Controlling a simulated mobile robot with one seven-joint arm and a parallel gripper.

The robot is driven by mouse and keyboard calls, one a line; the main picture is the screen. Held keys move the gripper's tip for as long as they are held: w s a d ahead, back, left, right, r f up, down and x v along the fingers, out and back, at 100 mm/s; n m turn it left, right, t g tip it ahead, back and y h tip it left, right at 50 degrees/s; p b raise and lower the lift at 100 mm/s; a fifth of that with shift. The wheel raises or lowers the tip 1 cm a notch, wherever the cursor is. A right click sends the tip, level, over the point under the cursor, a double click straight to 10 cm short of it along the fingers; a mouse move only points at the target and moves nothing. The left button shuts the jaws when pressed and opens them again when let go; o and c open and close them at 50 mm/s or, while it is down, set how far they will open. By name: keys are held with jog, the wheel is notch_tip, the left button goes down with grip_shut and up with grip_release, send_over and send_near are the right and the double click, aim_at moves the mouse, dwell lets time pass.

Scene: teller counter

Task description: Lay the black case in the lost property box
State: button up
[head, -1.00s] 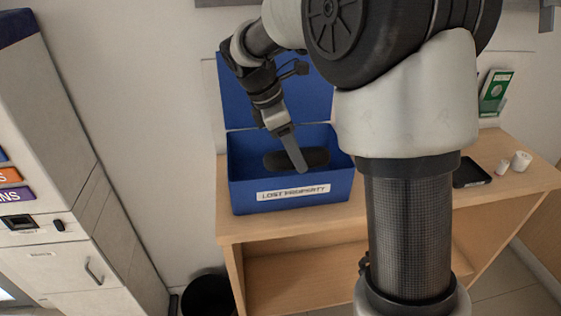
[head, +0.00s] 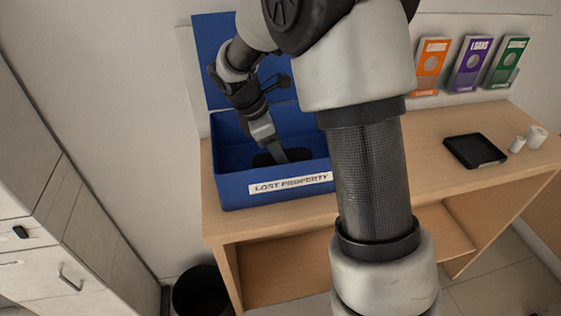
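The blue lost property box (head: 236,192) stands on the wooden counter with its lid up and a white label on its front. The black case (head: 264,159) is a dark, rounded shape inside the box's opening, below the rim as far as I can see. My gripper (head: 279,155) reaches down into the box from above. Its grey finger lies across the case and appears shut on it. The finger on the far side and the underside of the case are hidden, so I cannot tell whether the case touches the box floor.
A black tray (head: 475,151) and small white rolls (head: 536,137) lie on the counter (head: 445,123) at the right. Leaflet holders (head: 470,65) stand against the wall. A dark bin (head: 203,291) is on the floor at lower left, beside a grey cabinet (head: 85,225).

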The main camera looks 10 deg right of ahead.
jog(key=shift+f, duration=1.45)
jog(key=shift+f, duration=0.15)
jog(key=o, duration=1.1)
jog(key=v, duration=1.2)
jog(key=shift+d, duration=0.1)
jog(key=s+d+r+m+t+y, duration=0.2)
jog(key=s+d+r+m, duration=0.2)
jog(key=s+r+m, duration=0.65)
jog(key=s+d+f+m+t+y, duration=0.1)
jog(key=s+f+m+t+y, duration=0.1)
jog(key=s+m, duration=0.5)
jog(key=s+t, duration=0.1)
jog(key=s, duration=0.3)
jog(key=shift+s+f+t+y, duration=0.2)
jog(key=shift+s+t+y, duration=0.1)
jog(key=shift+s, duration=0.1)
